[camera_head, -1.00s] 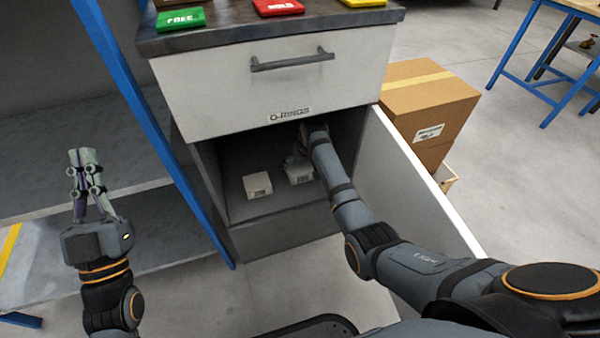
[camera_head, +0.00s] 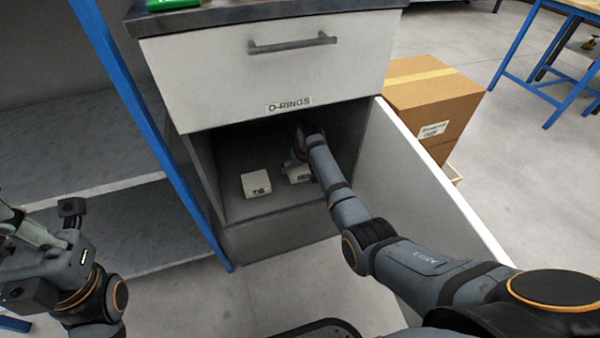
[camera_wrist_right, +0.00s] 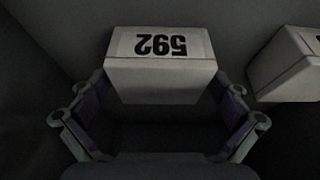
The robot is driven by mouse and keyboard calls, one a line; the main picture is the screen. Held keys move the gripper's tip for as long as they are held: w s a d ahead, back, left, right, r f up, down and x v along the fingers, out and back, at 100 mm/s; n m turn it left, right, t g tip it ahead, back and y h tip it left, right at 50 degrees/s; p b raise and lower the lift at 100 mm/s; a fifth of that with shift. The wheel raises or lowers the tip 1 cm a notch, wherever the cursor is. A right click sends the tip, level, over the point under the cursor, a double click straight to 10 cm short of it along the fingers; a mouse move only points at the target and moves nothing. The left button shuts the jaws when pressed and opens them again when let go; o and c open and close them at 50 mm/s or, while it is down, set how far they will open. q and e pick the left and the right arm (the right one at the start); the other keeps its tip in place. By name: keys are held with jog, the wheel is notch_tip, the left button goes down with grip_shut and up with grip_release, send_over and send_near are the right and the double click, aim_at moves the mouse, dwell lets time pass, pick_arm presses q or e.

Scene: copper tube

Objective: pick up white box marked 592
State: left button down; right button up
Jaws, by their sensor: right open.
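The white box marked 592 (camera_wrist_right: 160,78) lies between the two fingers of my right gripper (camera_wrist_right: 160,97) in the right wrist view, its number upside down. The fingers stand apart at the box's sides, and I see no clear grip on it. In the head view the box (camera_head: 298,176) sits inside the open cabinet, partly hidden by my right gripper (camera_head: 300,150) and arm. My left gripper (camera_head: 14,222) is at the left edge of the head view, partly cut off, far from the box.
A second white box (camera_head: 257,186) stands to the left in the cabinet; it also shows at the right of the wrist view (camera_wrist_right: 288,65). The open door (camera_head: 430,190) flanks my right arm. The O-RINGS drawer (camera_head: 270,75) is above. A blue post (camera_head: 150,130) stands left.

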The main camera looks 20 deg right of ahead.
jog(key=shift+r, duration=0.1)
jog(key=c, duration=1.2)
jog(key=shift+c, duration=0.6)
